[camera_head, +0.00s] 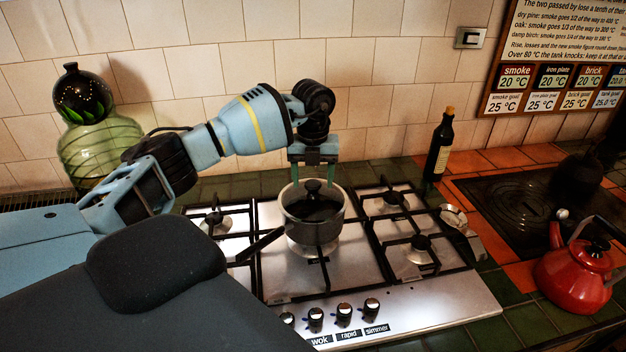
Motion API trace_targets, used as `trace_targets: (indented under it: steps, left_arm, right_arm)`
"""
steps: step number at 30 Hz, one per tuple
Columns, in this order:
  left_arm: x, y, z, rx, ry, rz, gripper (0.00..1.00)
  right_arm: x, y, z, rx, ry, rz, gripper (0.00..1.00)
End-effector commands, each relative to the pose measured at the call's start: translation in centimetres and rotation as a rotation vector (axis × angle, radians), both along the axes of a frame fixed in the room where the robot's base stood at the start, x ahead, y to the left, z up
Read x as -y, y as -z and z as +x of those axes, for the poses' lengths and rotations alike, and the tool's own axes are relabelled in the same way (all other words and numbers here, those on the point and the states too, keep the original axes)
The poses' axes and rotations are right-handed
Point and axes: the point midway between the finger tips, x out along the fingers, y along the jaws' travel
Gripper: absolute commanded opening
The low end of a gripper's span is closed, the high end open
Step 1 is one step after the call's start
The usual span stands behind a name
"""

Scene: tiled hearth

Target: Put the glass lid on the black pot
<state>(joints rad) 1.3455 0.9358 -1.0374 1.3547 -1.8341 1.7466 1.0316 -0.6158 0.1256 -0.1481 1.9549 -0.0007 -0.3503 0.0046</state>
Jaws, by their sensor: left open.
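A pot (305,234) with a grey metallic-looking wall stands on the middle burner of the hob, its dark handle pointing to the lower left. A dark lid (316,210) with a black knob lies at the pot's mouth; I cannot tell whether it sits flat on the rim. My left gripper (314,180) points down just above the lid, open, with its two green fingers on either side of the knob and not closed on it. My right gripper is not in view.
The hob (420,310) has black grates around the pot. A dark bottle (438,150) stands behind it on the right. A red kettle (573,278) is at the right, and a dark vessel (577,180) stands behind it. A green glass jar (98,150) is at the left.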

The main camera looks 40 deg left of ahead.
Motion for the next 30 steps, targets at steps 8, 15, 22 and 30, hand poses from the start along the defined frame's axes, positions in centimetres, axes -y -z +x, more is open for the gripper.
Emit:
trace_targets:
  steps: [8,15,22,30]
  left_arm:
    - [0.0,-4.5,0.1,0.006,0.000,-0.001,0.62]
    - [0.0,-6.7,0.1,0.003,0.000,-0.001,0.62]
    - [0.0,-6.9,0.0,0.003,0.000,0.000,0.62]
    - [0.0,-6.9,0.0,0.003,0.000,0.000,0.62]
  right_arm:
    - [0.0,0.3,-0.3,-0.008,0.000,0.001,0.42]
    - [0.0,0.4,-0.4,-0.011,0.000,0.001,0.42]
    - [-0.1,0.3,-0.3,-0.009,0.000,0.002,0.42]
    - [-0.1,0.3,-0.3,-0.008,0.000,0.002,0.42]
